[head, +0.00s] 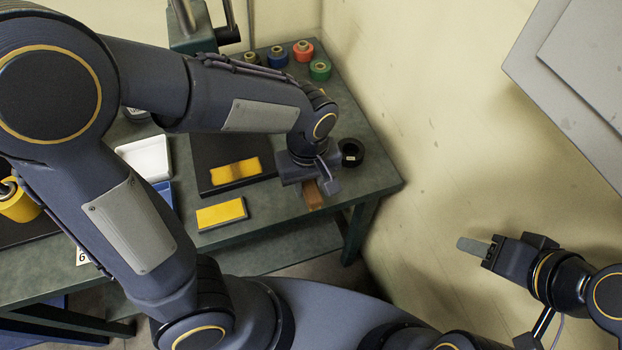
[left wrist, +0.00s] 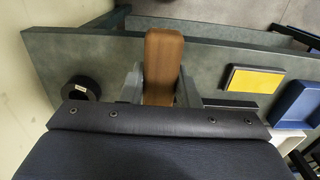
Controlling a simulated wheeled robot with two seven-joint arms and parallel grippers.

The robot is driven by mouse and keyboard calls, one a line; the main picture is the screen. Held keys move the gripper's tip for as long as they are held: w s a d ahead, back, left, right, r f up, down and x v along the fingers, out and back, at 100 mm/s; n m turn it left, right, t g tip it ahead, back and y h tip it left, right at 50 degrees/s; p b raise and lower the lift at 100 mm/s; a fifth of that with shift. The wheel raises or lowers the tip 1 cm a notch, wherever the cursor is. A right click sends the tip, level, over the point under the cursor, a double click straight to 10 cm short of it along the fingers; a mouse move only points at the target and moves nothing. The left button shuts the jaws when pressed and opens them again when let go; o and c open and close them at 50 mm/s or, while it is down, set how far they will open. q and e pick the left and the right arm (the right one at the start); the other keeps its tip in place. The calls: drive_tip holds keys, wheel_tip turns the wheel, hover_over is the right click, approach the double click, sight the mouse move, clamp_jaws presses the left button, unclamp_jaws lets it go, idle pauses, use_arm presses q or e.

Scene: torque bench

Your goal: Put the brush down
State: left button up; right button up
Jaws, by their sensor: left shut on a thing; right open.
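The brush shows as a brown wooden block (head: 313,194) at the right end of the green workbench (head: 375,172), near its front edge. My left gripper (head: 316,183) is shut on it from above. In the left wrist view, the brush (left wrist: 163,62) sits between the two grey fingers and overlaps the bench edge. Its bristles are hidden, and I cannot tell whether it touches the bench top. My right gripper (head: 474,246) is open and empty, off to the right, away from the bench.
A black tape roll (head: 351,152) lies close beside the left gripper. A yellow-topped block (head: 221,213) and a dark board with a yellow patch (head: 236,172) lie to the left. Coloured tape rolls (head: 303,51) stand at the back. A white tray (head: 146,158) is further left. A wall stands right.

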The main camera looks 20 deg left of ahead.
use_arm(q)
drive_tip(key=w+f, duration=0.2)
drive_tip(key=w+a+f, duration=0.1)
drive_tip(key=w+f, duration=0.2)
drive_tip(key=shift+w+f, duration=0.2)
drive_tip(key=shift+f, duration=0.15)
drive_tip(key=shift+w+a+f, duration=0.1)
drive_tip(key=shift+w+f, duration=0.05)
drive_tip(key=shift+f, duration=0.8)
drive_tip(key=shift+w+f, duration=0.1)
drive_tip(key=shift+f, duration=0.8)
drive_tip(key=shift+f+b, duration=0.15)
drive_tip(key=shift+b, duration=0.15)
drive_tip(key=o, duration=0.9)
